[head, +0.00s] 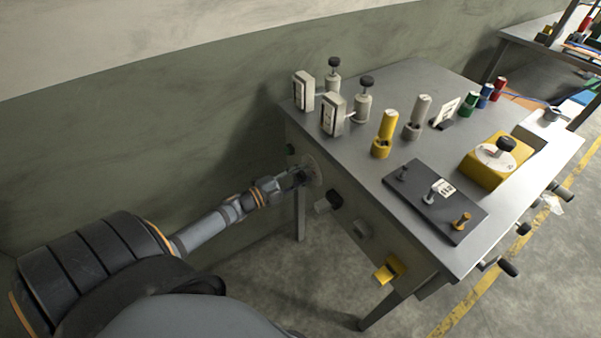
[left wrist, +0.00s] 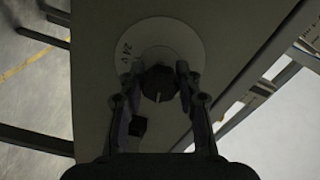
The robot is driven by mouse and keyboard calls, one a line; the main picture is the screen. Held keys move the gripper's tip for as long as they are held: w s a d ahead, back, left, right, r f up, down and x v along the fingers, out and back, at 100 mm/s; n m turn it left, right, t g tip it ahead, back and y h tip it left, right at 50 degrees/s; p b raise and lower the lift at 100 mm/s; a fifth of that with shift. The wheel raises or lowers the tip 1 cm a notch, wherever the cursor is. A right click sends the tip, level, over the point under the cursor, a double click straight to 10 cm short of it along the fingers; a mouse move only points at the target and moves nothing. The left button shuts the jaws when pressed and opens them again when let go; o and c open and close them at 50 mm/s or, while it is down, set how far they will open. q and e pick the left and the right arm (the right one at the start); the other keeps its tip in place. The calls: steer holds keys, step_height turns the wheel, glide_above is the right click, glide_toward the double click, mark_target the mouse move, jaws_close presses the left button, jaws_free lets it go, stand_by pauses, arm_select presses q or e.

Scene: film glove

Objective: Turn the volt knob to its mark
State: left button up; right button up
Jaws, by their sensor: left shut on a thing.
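The volt knob (left wrist: 159,84) is a dark round knob with a pale pointer line, in the left wrist view. It sits on a round pale dial (left wrist: 168,40) with small printed marks, too dim to read fully. In the head view the dial (head: 313,170) is on the table's side panel, at its left end. My left gripper (left wrist: 158,82) is shut on the knob, one finger on each side. In the head view my left gripper (head: 303,178) reaches the dial and hides the knob. The pointer line points toward the lower part of the wrist view. My right gripper is not in view.
The grey table (head: 420,85) carries a yellow post (head: 386,130), a dark plate with pegs (head: 410,178) and a yellow block with a dial (head: 487,165).

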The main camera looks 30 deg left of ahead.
arm_select(q)
steer(key=shift+m, duration=0.9)
steer(key=shift+p, duration=0.3)
steer(key=o, duration=1.2)
steer(key=v, duration=1.2)
